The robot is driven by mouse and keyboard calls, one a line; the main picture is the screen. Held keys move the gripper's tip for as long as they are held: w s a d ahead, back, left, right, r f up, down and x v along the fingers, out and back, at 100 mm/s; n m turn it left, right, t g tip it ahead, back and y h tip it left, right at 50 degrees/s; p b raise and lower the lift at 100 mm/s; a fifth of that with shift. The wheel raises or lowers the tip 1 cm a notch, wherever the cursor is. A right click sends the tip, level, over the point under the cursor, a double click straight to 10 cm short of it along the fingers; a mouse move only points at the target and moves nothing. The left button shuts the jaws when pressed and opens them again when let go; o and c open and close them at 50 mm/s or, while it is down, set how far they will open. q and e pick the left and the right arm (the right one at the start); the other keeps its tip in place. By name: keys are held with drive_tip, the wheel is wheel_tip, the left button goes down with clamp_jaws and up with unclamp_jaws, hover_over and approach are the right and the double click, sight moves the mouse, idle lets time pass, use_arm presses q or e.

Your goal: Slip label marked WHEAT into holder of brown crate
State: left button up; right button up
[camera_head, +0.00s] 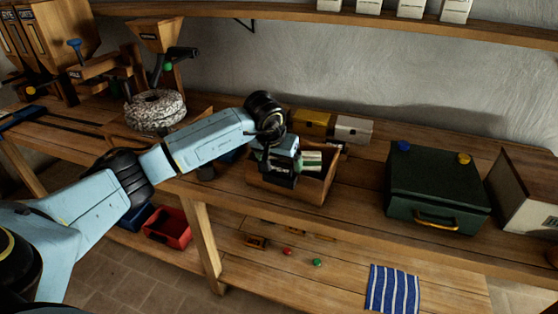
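An open brown wooden crate (318,193) stands on the workbench near the middle of the head view. Several pale and green upright pieces show inside it. My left gripper (283,172) is pointed down over the crate's left part, and its dark wrist hides much of the inside. Whether its fingers are open or shut, or hold anything, I cannot tell. I cannot make out a label reading WHEAT or a label holder on the crate. My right gripper is not in view.
A yellow box (311,122) and a white box (353,130) stand behind the crate. A dark green case (435,190) is to its right. A grinding stone (155,110) is at left. A red bin (168,228) and a striped cloth (393,290) are lower down.

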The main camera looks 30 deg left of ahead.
use_arm(q)
drive_tip(key=v, duration=1.3)
drive_tip(key=shift+r, duration=0.2)
drive_tip(key=shift+s, duration=0.1)
